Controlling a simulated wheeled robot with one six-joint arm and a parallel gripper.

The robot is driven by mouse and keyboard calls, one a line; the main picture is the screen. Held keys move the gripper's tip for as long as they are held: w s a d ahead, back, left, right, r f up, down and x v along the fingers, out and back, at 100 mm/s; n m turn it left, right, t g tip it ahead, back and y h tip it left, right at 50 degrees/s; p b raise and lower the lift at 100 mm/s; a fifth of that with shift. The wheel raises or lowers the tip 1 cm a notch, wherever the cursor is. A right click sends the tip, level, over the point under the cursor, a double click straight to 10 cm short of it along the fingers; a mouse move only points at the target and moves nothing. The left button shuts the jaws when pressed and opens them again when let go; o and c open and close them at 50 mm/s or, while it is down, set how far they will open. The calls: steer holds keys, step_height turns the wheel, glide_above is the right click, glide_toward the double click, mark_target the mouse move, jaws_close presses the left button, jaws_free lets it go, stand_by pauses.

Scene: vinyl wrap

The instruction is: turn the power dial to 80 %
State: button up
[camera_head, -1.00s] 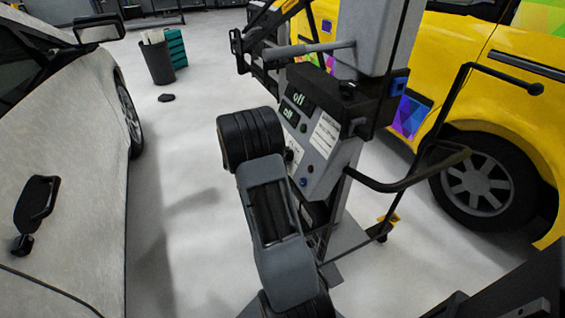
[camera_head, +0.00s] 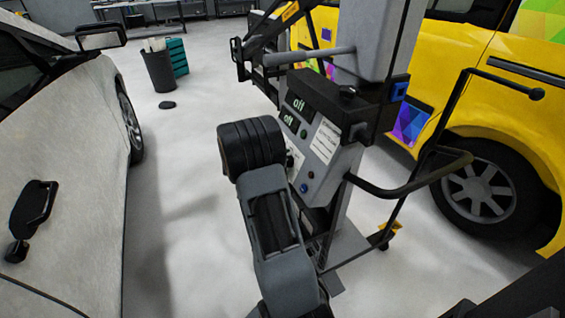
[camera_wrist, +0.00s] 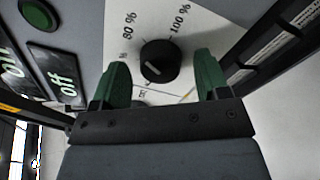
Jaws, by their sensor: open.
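The power dial (camera_wrist: 160,61) is a round black knob on a white scale plate (camera_wrist: 205,35) in the wrist view. Its short white mark points to the lower left of the picture. The label "80 %" (camera_wrist: 130,25) stands above left of the knob and "100 %" (camera_wrist: 180,21) above right. My gripper (camera_wrist: 163,72) is open, its two green fingers on either side of the knob's lower part. A gap shows between each finger and the knob.
Two dark displays reading "off" (camera_wrist: 68,82) and a green button (camera_wrist: 38,14) lie left of the dial. In the head view, a bent black handle (camera_head: 400,188) juts out right of the panel. A yellow vehicle (camera_head: 450,100) stands right, a pale car (camera_head: 60,150) left.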

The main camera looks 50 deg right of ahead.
steer(key=p+v, duration=0.1)
steer(key=v, duration=1.3)
steer(key=shift+d, duration=0.1)
stand_by(0.3)
